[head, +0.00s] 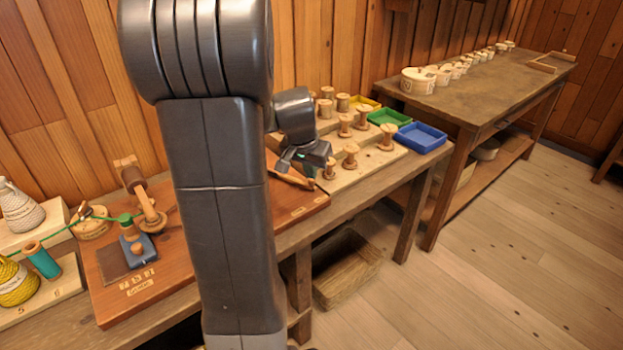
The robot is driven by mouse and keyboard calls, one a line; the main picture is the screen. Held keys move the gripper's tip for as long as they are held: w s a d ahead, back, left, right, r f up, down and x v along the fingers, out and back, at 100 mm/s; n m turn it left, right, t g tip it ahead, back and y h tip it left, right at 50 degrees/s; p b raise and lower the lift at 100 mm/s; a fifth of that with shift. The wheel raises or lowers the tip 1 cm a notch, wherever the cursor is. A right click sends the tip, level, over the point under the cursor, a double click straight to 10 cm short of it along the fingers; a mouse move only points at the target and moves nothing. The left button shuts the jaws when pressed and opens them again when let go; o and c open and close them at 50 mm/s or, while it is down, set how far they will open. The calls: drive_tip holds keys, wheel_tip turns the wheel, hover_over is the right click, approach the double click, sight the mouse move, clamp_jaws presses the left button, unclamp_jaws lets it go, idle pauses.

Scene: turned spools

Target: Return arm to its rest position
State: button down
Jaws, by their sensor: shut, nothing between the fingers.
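My arm stands large in the middle of the head view and hides part of the workbench behind it. My gripper (306,160) shows to the right of the arm's column, above the near edge of the light spool board (386,162). It is shut and holds nothing. Several bare wooden spools stand on that board, and one spool (329,168) stands close beside the gripper. I cannot tell whether the gripper touches it.
A yellow tray (372,102), a green tray (374,117) and a blue tray (441,145) sit behind and right of the spools. A winding device (146,205) with green thread stands left. A wooden crate (366,279) is under the bench. Floor at right is clear.

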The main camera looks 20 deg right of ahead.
drive_tip(key=shift+s+a+r, duration=0.1)
drive_tip(key=shift+s+r, duration=0.1)
drive_tip(key=shift+r, duration=0.4)
drive_tip(key=shift+f, duration=0.1)
